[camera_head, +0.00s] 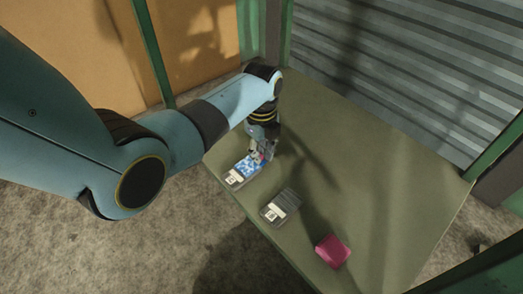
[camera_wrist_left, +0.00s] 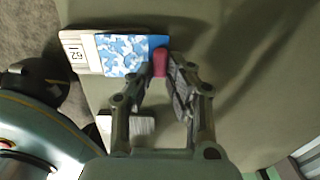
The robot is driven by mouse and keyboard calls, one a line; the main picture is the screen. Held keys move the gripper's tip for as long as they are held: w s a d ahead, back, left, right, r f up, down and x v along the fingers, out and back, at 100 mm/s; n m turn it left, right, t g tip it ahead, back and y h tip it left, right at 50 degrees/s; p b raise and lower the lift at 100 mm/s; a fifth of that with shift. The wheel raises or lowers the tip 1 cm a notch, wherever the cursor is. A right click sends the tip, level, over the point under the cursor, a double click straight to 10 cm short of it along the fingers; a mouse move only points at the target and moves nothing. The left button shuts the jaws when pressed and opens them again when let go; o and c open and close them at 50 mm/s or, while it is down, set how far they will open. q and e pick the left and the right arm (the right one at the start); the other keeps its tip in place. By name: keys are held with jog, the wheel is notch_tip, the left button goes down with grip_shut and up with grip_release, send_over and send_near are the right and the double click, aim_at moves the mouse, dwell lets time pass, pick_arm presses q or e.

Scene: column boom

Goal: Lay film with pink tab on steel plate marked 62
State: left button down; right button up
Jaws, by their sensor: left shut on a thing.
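The steel plate marked 62 (camera_head: 234,180) lies near the table's left edge; its white label (camera_wrist_left: 73,53) reads 62 in the left wrist view. A blue-and-white patterned film (camera_wrist_left: 125,52) covers much of the plate, leaving the label end bare; it also shows in the head view (camera_head: 246,164). I cannot tell whether the film lies fully flat on the plate. My left gripper (camera_wrist_left: 161,72) is shut on the film's pink tab (camera_wrist_left: 160,59), at the plate's end away from the label. In the head view the left gripper (camera_head: 262,155) points down there. My right gripper is not in view.
A second dark plate with a white label (camera_head: 280,206) lies beside the first. A pink block (camera_head: 332,251) sits near the table's front edge. The table (camera_head: 390,200) is clear at the right and back. A corrugated metal wall (camera_head: 400,70) stands behind.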

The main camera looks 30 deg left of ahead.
pick_arm(q)
jog(key=shift+f+p, duration=0.15)
jog(key=shift+p, duration=0.3)
dwell(1.6)
jog(key=c, duration=0.7)
grip_release()
